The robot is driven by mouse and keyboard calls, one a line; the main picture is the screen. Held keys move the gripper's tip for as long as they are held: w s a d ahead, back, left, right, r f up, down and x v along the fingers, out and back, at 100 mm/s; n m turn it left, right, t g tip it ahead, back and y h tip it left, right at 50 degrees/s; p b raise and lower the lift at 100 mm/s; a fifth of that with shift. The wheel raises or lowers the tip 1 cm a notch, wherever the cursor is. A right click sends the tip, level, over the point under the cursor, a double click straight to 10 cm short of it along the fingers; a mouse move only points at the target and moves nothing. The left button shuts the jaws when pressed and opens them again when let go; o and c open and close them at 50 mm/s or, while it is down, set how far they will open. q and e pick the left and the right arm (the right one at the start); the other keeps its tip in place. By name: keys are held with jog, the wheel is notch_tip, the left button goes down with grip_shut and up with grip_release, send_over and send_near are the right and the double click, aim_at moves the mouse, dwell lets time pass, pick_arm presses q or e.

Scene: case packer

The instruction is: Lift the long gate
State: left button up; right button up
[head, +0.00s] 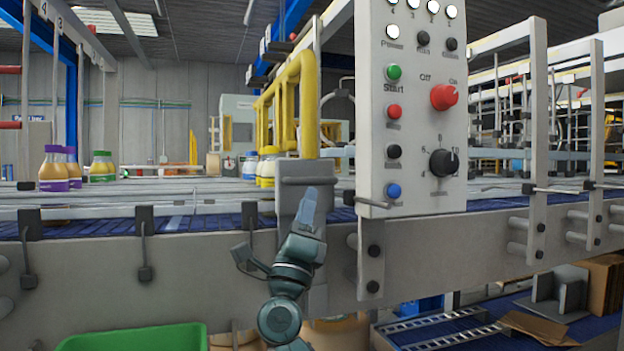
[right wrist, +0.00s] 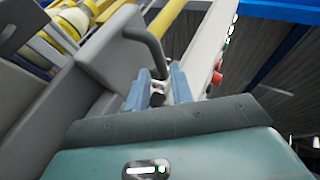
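A yellow barred frame (head: 309,105), which looks like the long gate, stands upright over the conveyor, left of the control panel. A grey plate (head: 289,174) with a grey bar handle (head: 320,180) is at its lower front end. My right gripper (head: 309,198) is raised in front of this plate, just below the handle, and hides part of the plate. In the right wrist view, the blue fingers of my right gripper (right wrist: 158,86) are apart. The end of the curved grey handle (right wrist: 148,45) reaches to the gap between them; contact cannot be told. My left gripper is out of view.
The control panel (head: 410,118) with buttons and knobs stands close on the right. Bottles with purple lids (head: 53,170) and others stand on the conveyor (head: 110,221). A green bin (head: 135,338) is at the lower left. Brackets and rods stick out along the conveyor's front.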

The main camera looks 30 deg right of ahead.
aim_at(312, 182)
jog(key=x, duration=0.5)
jog(key=shift+w+d+r+p, duration=0.15)
jog(key=shift+r+p, duration=0.1)
jog(key=shift+p, duration=0.05)
jog(key=shift+c, duration=0.3)
grip_shut()
